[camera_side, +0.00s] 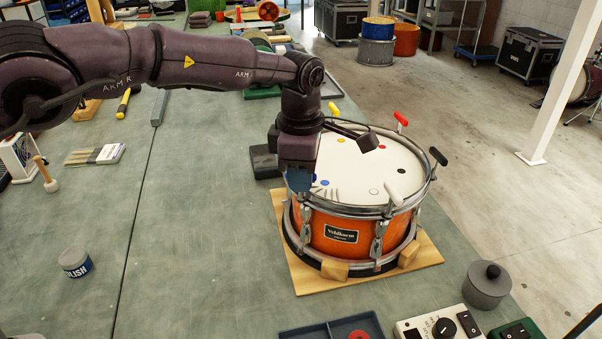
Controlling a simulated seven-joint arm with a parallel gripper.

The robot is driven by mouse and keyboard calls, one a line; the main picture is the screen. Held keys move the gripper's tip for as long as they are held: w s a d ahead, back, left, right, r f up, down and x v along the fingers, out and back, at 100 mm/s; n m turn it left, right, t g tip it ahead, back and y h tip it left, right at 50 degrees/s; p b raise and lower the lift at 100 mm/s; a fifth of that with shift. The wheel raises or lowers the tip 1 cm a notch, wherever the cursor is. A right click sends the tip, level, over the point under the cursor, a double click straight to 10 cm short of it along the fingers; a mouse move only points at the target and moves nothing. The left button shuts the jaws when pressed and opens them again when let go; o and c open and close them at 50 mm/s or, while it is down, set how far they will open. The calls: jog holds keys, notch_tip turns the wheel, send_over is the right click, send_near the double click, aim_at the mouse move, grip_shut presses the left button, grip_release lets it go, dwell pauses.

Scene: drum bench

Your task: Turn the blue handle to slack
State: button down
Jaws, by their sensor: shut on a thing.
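The orange snare drum (341,230) stands upright on a wooden board, its white head facing up. My gripper (298,172) points down at the left front edge of its rim. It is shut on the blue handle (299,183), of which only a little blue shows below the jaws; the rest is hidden. A blue dot (325,183) marks the head beside it. Which way the blue handle points cannot be told.
Other handles stand around the rim: yellow (333,107), red (401,118), black (438,156) and white (392,193). Wooden blocks (335,270) brace the drum on its board (300,282). The bench left of the drum is mostly clear.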

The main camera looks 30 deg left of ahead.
jog(key=shift+n, duration=1.6)
jog(key=c, duration=1.2)
grip_release()
jog(key=shift+o, duration=0.2)
jog(key=shift+r, duration=0.1)
notch_tip(320, 180, up, 13)
